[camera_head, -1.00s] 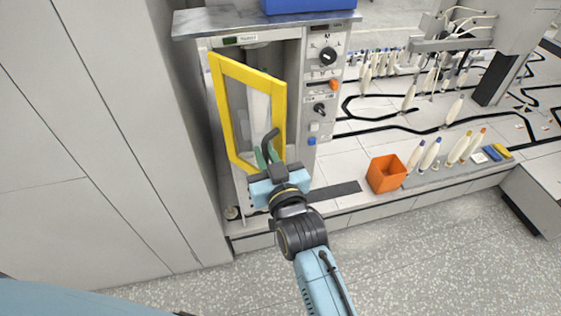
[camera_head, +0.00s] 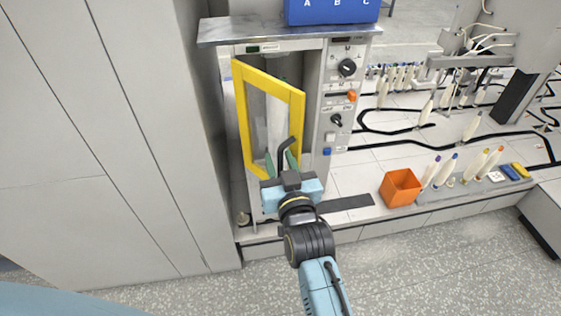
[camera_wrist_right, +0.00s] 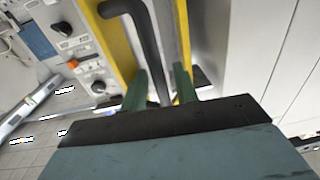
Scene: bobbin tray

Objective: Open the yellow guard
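The yellow guard (camera_head: 240,105) is a yellow-framed door with a clear pane on the front of the grey cabinet. It stands partly open, its right edge swung out from the cabinet. Its dark bent handle (camera_head: 284,148) is near the right edge; the handle also shows in the right wrist view (camera_wrist_right: 148,40). My right gripper (camera_head: 281,163) is at the handle, its green fingers spread on either side of it. In the wrist view the fingers (camera_wrist_right: 161,88) look apart, with the handle between them and a gap on one side. My left gripper is out of view.
A control panel with knobs (camera_head: 347,67) is right of the guard. A blue bin (camera_head: 330,12) stands on the cabinet top. An orange box (camera_head: 400,188) and several bobbins are to the right. A tall grey wall (camera_head: 110,130) is close on the left.

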